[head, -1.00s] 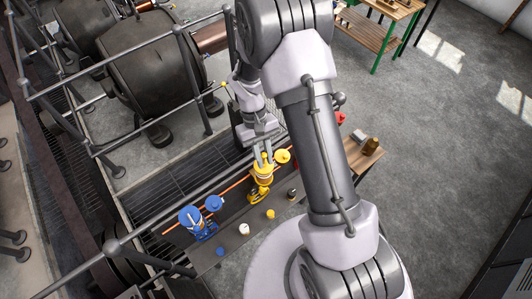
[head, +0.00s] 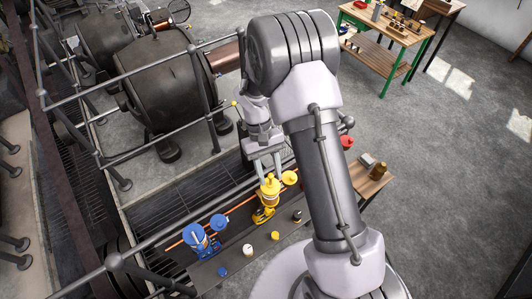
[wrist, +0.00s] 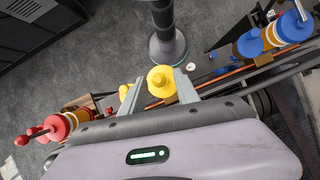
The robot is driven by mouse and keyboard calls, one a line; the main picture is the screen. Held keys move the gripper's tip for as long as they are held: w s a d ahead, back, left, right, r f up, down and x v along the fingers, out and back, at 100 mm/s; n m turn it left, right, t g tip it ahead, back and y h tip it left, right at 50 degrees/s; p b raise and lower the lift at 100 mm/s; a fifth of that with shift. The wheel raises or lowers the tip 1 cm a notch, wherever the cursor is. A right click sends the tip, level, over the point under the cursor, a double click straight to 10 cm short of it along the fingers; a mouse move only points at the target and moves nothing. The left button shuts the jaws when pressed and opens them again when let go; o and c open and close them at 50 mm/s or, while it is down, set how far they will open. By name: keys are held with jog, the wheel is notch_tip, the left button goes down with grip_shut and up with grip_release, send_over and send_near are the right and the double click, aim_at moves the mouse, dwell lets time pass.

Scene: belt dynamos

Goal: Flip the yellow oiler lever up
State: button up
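The yellow oiler (head: 269,188) stands upright on a narrow dark shelf (head: 230,258), between a blue oiler (head: 195,238) and a red one mostly hidden behind my arm. A yellow round disc (head: 289,177) sits beside its top. In the wrist view the yellow oiler's rounded top (wrist: 162,78) shows between my fingertips, and its lever cannot be made out. My gripper (head: 266,168) is open, one finger on each side of the oiler's top. In the wrist view my gripper (wrist: 158,92) shows a gap at the left finger; contact at the right finger is unclear.
The blue oiler (wrist: 250,44) and the red oiler (wrist: 58,126) flank it. Small cups (head: 247,250) stand along the shelf front. A copper pipe (head: 240,207) and grey railings (head: 160,238) run behind. A wooden side table (head: 371,182) stands right; open floor lies beyond.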

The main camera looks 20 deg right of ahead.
jog(key=v, duration=1.5)
jog(key=shift+r+b, duration=0.3)
